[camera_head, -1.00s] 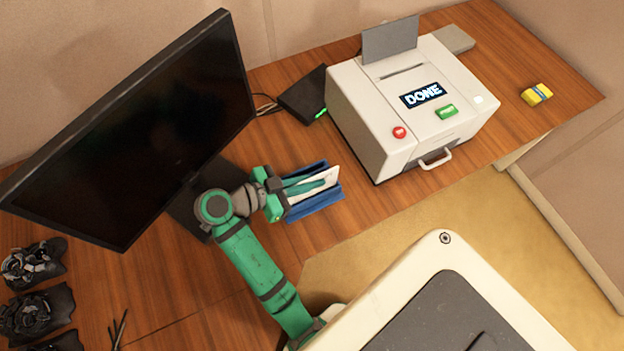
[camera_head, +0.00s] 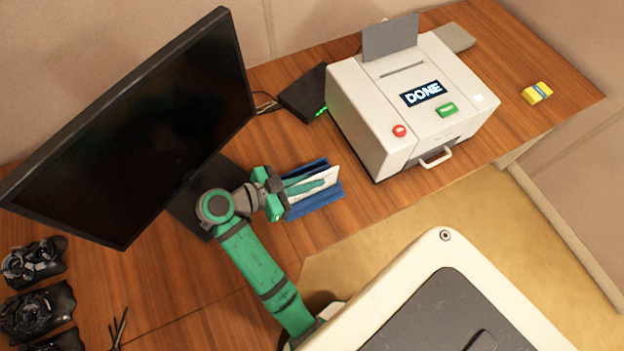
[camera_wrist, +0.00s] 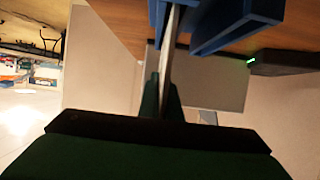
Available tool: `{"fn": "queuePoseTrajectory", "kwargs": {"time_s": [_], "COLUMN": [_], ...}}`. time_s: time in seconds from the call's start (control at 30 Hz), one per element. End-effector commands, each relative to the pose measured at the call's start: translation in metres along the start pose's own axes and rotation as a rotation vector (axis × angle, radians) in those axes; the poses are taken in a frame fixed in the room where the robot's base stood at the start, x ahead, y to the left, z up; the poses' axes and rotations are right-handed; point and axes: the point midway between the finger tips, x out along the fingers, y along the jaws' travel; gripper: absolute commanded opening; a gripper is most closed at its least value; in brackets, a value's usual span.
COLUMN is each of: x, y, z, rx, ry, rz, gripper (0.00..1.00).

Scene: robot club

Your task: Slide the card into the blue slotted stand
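The white card (camera_head: 327,173) stands on edge between the walls of the blue slotted stand (camera_head: 318,208) on the desk. My gripper (camera_head: 308,187) reaches in from the left, with its green finger across the card's face. In the wrist view the fingers (camera_wrist: 163,95) are shut on the card (camera_wrist: 168,52), which shows as a thin pale edge. The blue stand (camera_wrist: 236,14) is at the top there, with blue parts on both sides of the card. The card's lower edge is hidden, so its depth in the slot cannot be told.
A large black monitor (camera_head: 130,120) stands close behind and left of my arm. A white machine (camera_head: 385,110) with a "DONE" display stands right of the stand. A black box (camera_head: 303,95) with green lights is behind. Desk between stand and machine is clear.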

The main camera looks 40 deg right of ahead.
Motion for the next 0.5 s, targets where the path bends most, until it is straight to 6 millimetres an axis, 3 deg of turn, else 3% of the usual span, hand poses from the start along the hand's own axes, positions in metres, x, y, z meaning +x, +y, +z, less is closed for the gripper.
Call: {"fn": "queuePoseTrajectory", "kwargs": {"time_s": [0.5], "x": [0.0035], "y": [0.0], "z": [0.0084], "rx": [-0.001], "ry": [0.0], "rz": [0.0], "gripper": [0.0]}}
